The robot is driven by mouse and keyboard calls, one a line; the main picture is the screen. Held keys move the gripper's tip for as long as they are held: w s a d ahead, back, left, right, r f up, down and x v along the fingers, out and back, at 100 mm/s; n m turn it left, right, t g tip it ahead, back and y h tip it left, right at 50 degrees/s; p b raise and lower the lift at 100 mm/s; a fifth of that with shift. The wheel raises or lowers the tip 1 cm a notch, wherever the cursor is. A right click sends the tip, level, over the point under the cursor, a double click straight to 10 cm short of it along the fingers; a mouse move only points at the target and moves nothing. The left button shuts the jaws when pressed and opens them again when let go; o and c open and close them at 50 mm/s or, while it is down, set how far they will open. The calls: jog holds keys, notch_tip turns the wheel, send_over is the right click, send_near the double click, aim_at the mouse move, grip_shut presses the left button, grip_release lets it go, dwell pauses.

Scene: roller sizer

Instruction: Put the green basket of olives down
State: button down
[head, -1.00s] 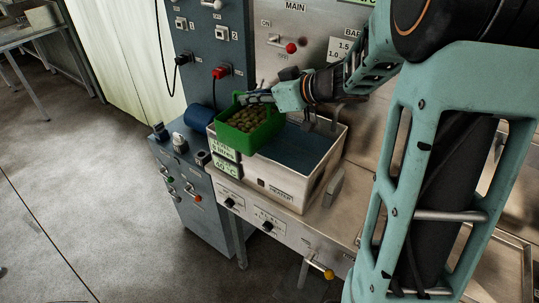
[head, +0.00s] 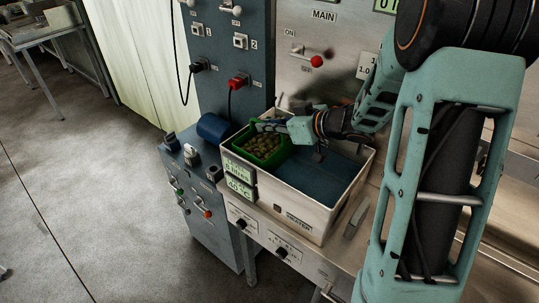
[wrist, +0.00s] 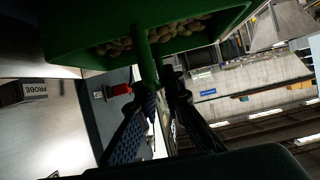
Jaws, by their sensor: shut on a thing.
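The green basket (head: 250,158) of olives (head: 266,145) is at the left end of the white water bath in the head view, its lower part hidden behind the bath's front wall. My gripper (head: 262,126) is shut on the basket from above. In the wrist view, the fingers (wrist: 160,92) close on a green bar of the basket (wrist: 95,42), and pale olives (wrist: 170,30) show inside. I cannot tell whether the basket's base touches anything.
The white bath (head: 300,202) has dark blue water (head: 318,180) to the basket's right. A blue cylinder (head: 213,127) stands close left of the bath. A panel with a red-knobbed lever (head: 316,61) rises behind. A grey control box (head: 205,215) stands to the left.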

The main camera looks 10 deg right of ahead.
aim_at(284, 151)
jog(key=shift+f+b, duration=0.3)
jog(key=shift+f, duration=4.1)
jog(key=shift+w+f, duration=0.1)
jog(key=shift+f, duration=0.05)
jog(key=c, duration=2.1)
grip_release()
jog(key=v, duration=0.7)
jog(key=shift+s+d, duration=0.2)
jog(key=shift+s, duration=0.1)
